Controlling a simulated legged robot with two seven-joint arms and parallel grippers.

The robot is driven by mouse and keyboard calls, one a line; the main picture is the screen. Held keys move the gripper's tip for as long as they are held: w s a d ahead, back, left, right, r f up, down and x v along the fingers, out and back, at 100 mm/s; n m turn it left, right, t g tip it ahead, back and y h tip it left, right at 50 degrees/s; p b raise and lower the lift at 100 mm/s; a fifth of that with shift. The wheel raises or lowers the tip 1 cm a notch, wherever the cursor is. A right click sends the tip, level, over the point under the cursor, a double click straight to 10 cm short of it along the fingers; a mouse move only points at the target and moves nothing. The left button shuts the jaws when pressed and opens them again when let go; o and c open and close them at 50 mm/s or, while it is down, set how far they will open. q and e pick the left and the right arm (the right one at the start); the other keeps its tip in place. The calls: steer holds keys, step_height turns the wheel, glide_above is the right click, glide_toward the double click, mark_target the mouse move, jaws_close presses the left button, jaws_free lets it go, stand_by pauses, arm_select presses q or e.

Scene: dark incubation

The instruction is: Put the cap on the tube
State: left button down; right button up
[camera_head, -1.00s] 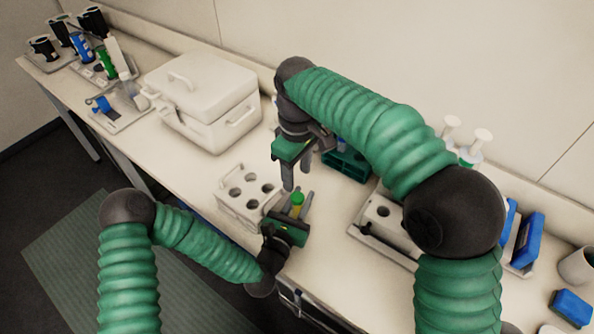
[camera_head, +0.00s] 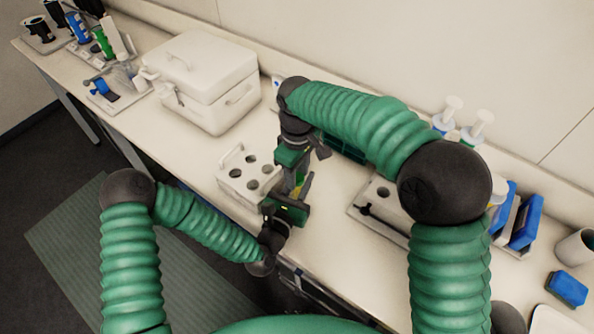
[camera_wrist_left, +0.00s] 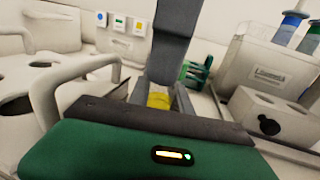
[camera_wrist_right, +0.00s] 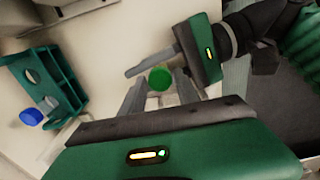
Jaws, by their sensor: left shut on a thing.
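My left gripper (camera_head: 298,190) is shut on an upright tube with a yellow body (camera_wrist_left: 158,101), beside the white rack. A round green top, which looks like a cap (camera_wrist_right: 160,79), shows at the tube's upper end in the right wrist view. I cannot tell how firmly it sits on the tube. My right gripper (camera_wrist_right: 160,92) points down from above, its fingers apart on either side of the green top. In the left wrist view one of its grey fingers stands in front of the tube and hides much of it.
A white rack with empty holes (camera_head: 236,184) stands left of the grippers. A green rack (camera_wrist_right: 50,72) stands behind, with a blue round thing (camera_wrist_right: 31,117) near it. A white lidded box (camera_head: 215,110) is at back left. A white holder (camera_head: 380,222) lies to the right.

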jaws_close()
steer(key=shift+o, duration=2.3)
jaws_free()
step_height(320, 180, up, 12)
steer(key=shift+w, duration=0.1)
arm_select(q)
steer(key=c, duration=1.1)
jaws_free()
arm_select(e)
steer(key=shift+a+f, duration=0.1)
